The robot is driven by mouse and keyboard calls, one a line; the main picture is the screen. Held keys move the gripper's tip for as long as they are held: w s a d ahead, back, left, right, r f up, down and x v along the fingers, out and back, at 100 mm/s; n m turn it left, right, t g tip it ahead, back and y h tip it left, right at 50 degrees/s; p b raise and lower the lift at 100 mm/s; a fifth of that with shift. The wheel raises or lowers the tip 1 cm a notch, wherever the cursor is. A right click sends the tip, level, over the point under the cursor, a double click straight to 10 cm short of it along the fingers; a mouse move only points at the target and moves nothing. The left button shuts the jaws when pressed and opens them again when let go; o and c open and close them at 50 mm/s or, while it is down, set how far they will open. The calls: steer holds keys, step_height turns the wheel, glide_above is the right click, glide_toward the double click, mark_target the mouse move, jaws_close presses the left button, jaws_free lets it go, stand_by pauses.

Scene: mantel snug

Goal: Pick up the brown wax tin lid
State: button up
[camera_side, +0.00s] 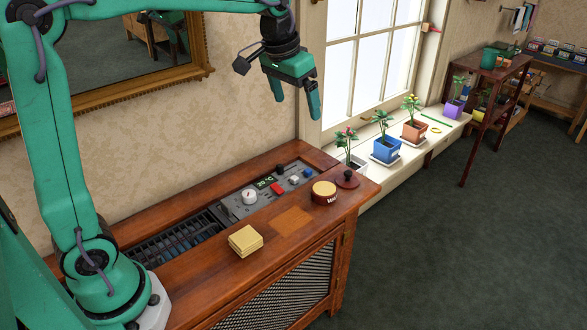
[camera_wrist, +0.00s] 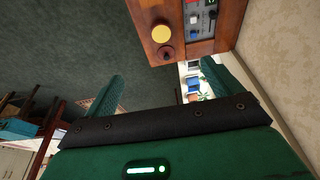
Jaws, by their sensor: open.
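The brown wax tin lid (camera_side: 347,180) is a round dark reddish-brown disc with a small knob on top. It lies flat at the right end of the wooden cabinet top. The round wax tin (camera_side: 324,193), yellow on top with a dark red labelled side, stands beside it. In the wrist view the lid (camera_wrist: 166,53) shows just below the yellow-topped tin (camera_wrist: 161,33), near the cabinet's edge. My gripper (camera_side: 295,102) is open and empty, high above the cabinet; its fingers also show in the wrist view (camera_wrist: 163,70).
A control panel (camera_side: 268,186) with a dial and coloured buttons is set into the cabinet top (camera_side: 180,282). A stack of yellow cloths or pads (camera_side: 245,240) lies at the front. Potted plants line the windowsill (camera_side: 413,152), one close behind the lid. Air around my gripper is free.

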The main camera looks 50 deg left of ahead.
steer(key=w+f+g, duration=0.1)
steer(key=w+f, duration=0.2)
steer(key=w, duration=0.5)
steer(key=g, duration=0.2)
glide_above(349, 172)
steer(key=f, duration=1.7)
steer(key=shift+s+f, duration=0.2)
steer(key=shift+f, duration=0.1)
steer(key=shift+w+f, duration=0.15)
steer(key=shift+f, duration=4.3)
steer(key=c, duration=1.1)
